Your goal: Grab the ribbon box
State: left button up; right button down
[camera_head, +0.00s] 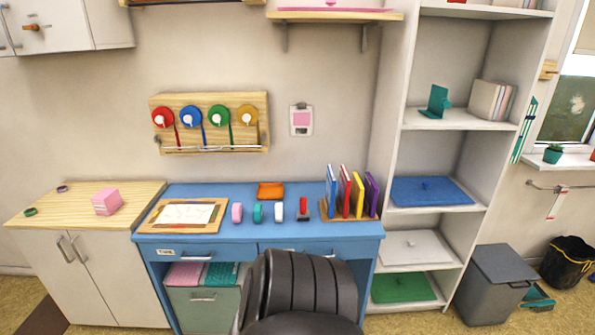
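No label in view marks a ribbon box. A small pink box (106,201) sits on the light wood counter (60,216) at the left. Neither of my grippers is in view.
A blue desk (215,250) fills the middle, with a drawing board (184,215), small rolls and upright books (346,195) on it. A black ribbed chair (300,290) stands before the desk. A grey bin (492,285) and a black basket (568,262) stand at the right.

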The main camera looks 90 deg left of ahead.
aim_at(107, 201)
jog(key=u, duration=4.15)
jog(key=i, duration=1)
jog(key=z, duration=0.35)
jog(key=i, duration=0.95)
jog(key=z, duration=0.25)
